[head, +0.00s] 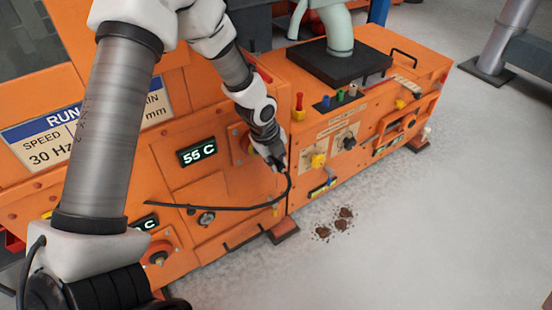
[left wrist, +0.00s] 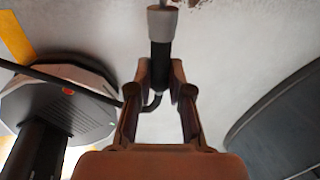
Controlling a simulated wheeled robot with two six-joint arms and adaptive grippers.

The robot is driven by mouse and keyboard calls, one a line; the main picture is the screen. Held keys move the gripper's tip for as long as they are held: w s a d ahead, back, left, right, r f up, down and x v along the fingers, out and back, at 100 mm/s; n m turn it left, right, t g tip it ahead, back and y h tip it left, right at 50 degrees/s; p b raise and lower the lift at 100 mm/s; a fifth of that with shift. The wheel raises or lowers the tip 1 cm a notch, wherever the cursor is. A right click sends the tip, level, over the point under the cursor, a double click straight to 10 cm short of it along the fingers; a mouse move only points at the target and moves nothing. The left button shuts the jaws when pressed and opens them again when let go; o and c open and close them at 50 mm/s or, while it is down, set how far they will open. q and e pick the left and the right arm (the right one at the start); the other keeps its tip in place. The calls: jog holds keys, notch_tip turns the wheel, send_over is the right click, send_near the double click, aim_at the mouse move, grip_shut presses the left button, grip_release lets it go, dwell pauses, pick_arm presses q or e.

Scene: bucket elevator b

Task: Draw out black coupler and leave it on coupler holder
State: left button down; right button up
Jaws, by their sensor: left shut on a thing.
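My left gripper (head: 277,163) is in front of the orange machine, near its right front corner. In the left wrist view, its brown fingers (left wrist: 160,95) are shut on the black coupler (left wrist: 160,57), a dark cylinder with a grey end (left wrist: 162,22) pointing away from the palm. Floor shows past this end, and it looks free of any socket. A black cable (head: 225,208) runs from the machine front up to the gripper. In the head view the coupler is mostly hidden by the gripper. I cannot tell for sure which part is the coupler holder. My right gripper is not in view.
A 55 C display (head: 197,152) is on the machine front. Brown debris (head: 345,212) lies on the open grey floor.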

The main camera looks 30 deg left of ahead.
pick_arm(q)
jog(key=shift+s+d, duration=0.1)
jog(key=shift+d, duration=0.15)
jog(key=shift+s+d+r+p, duration=0.1)
jog(key=shift+s+d+p, duration=0.1)
jog(key=shift+d+p, duration=0.3)
jog(key=shift+s+d+p, duration=0.2)
jog(key=shift+d+p, duration=0.2)
jog(key=shift+p, duration=0.05)
jog(key=d+p, duration=0.1)
jog(key=p, duration=0.2)
jog(key=shift+s+d+p, duration=0.3)
jog(key=shift+s+d, duration=0.1)
jog(key=d+p, duration=0.1)
jog(key=s+d+p, duration=0.1)
jog(key=d+p, duration=0.1)
jog(key=shift+s+d, duration=0.25)
jog(key=shift+d, duration=0.1)
